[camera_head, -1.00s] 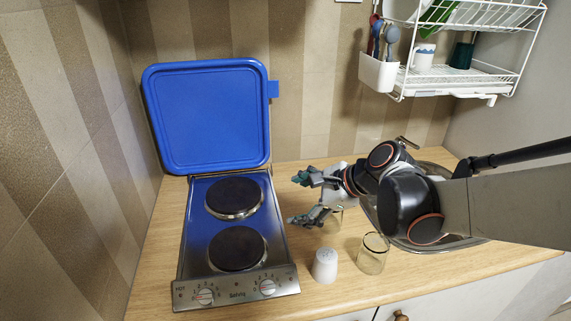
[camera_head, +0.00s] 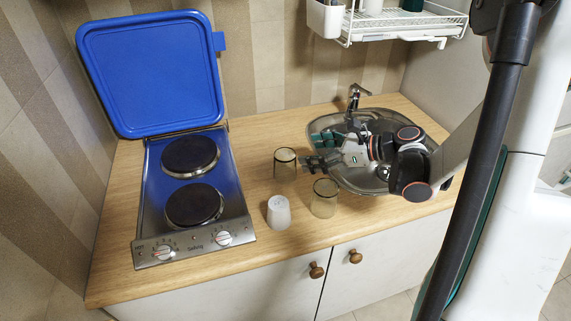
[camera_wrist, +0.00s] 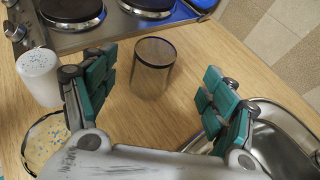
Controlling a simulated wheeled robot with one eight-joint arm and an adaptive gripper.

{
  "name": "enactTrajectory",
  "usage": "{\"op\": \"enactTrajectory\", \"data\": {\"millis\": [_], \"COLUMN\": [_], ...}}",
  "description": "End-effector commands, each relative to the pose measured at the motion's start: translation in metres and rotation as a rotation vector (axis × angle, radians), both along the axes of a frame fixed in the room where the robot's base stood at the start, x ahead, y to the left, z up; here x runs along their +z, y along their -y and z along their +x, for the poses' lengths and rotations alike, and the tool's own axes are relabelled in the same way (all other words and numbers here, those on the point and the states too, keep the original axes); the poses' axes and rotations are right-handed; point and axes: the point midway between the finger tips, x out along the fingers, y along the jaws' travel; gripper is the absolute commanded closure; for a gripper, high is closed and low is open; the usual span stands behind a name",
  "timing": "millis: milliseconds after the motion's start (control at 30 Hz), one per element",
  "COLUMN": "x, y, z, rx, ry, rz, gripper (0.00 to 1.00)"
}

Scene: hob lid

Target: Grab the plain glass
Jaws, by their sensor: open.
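The plain glass (camera_head: 285,166) is a clear, smoky tumbler with a dark rim, upright on the wooden counter right of the hob. In the wrist view the plain glass (camera_wrist: 153,70) stands ahead of my gripper (camera_wrist: 160,88), roughly between the lines of the spread green-padded fingers, and nothing grips it. My gripper (camera_head: 313,150) is open and empty, just right of the glass, with its fingers pointing left toward it. A second glass (camera_head: 324,199) stands nearer the counter's front; in the wrist view this glass (camera_wrist: 45,143) shows coloured specks and is partly cut off.
A white speckled cup (camera_head: 279,212) stands left of the second glass. The hob (camera_head: 222,207) is on the left, its blue lid (camera_head: 150,75) raised. A sink (camera_head: 350,182) lies under my arm on the right. A white dish rack (camera_head: 400,35) hangs above.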

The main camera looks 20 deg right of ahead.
Motion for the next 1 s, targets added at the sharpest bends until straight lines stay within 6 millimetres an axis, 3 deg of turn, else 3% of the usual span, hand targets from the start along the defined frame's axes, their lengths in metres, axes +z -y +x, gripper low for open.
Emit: {"op": "enactTrajectory", "data": {"millis": [100,367,700,1000], "x": [-0.01,-0.016,-0.032,-0.033], "y": [-0.016,-0.03,-0.064,-0.068], "z": [0.012,0.024,0.046,0.05], "rx": [0.003,0.0,0.001,-0.001], "ry": [0.0,0.0,0.0,0.0], "rz": [-0.001,-0.001,-0.001,-0.002], "gripper": [0.22,0.22,0.22,0.22]}}
